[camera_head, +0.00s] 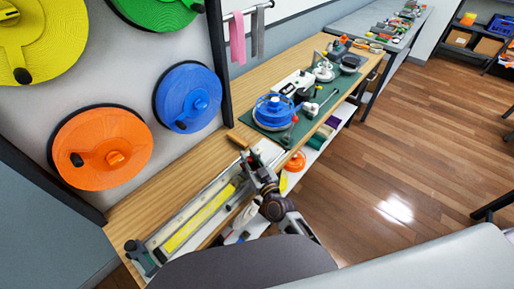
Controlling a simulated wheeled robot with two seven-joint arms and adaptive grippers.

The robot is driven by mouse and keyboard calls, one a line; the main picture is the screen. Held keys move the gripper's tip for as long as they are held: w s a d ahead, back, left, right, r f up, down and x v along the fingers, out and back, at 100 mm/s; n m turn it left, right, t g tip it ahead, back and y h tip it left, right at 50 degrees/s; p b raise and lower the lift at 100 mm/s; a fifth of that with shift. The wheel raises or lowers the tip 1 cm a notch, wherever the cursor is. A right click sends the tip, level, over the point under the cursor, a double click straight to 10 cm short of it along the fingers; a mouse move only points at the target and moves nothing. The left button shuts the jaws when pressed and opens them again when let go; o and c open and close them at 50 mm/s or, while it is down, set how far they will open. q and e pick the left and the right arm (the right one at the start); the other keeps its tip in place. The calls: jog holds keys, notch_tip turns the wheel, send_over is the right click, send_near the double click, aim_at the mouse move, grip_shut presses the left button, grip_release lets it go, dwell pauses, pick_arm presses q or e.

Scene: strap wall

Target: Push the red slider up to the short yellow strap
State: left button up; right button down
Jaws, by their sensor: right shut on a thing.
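A yellow strap (200,217) lies lengthwise in a long pale rail fixture on the wooden bench. My right gripper (252,166) is over the far end of this fixture, beyond the strap's far end. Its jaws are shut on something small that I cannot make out. I cannot pick out the red slider; the gripper and arm cover that end of the fixture. A brown handle (238,141) lies just beyond the gripper. My left gripper is not in view.
A green mat (268,131) farther along the bench holds a blue round device (274,109) and other tools. Orange, blue, green and yellow discs hang on the wall at left. A dark post (217,62) stands at the bench's back edge.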

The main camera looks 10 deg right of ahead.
jog(key=shift+s+a+r+p, duration=0.15)
jog(key=shift+s+a+p, duration=0.15)
jog(key=shift+s+a, duration=0.5)
jog(key=shift+a, duration=0.2)
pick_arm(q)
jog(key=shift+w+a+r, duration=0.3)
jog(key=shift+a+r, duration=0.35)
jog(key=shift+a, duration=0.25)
pick_arm(e)
jog(key=c, duration=1.6)
grip_release()
jog(key=shift+a, duration=0.1)
jog(key=shift+c, duration=0.2)
jog(key=o, duration=0.4)
jog(key=shift+s, duration=0.1)
jog(key=shift+c, duration=0.2)
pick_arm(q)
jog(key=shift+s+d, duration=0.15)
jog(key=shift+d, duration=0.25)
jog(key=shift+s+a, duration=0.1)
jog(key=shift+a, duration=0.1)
